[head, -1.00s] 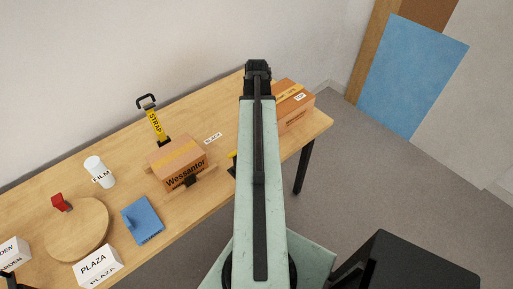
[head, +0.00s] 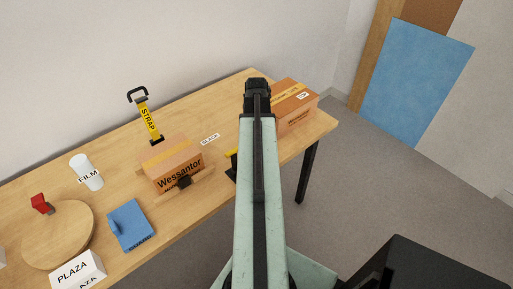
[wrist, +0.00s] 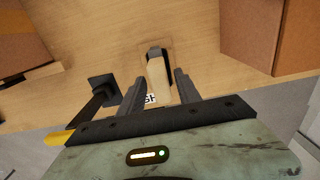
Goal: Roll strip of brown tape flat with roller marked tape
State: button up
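My gripper (wrist: 160,95) points down at the table in the wrist view, its two dark fingers apart. Between them is a tan block-like thing (wrist: 158,82) with a dark top end and a partly hidden white label; I cannot tell whether it is the roller. I see no contact with the fingers. In the head view my arm hides this spot and the fingertips. A brown carton (head: 292,106) with a yellowish tape strip (head: 286,98) along its top stands right of my arm. The "Wessantor" carton (head: 174,168), also with a strip on top, stands left. No roller marked "tape" is readable.
A black-and-yellow tool (head: 232,162) stands close left of my arm; its black foot (wrist: 103,86) is beside the left finger. Cartons flank the gripper in the wrist view. The strap tool (head: 147,122), film roll (head: 87,172), blue tool (head: 131,226) and round board (head: 62,240) are further left.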

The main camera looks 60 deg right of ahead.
grip_shut()
notch_tip(320, 180, up, 6)
jog(key=p, duration=0.6)
jog(key=shift+r, duration=0.1)
jog(key=shift+s, duration=0.1)
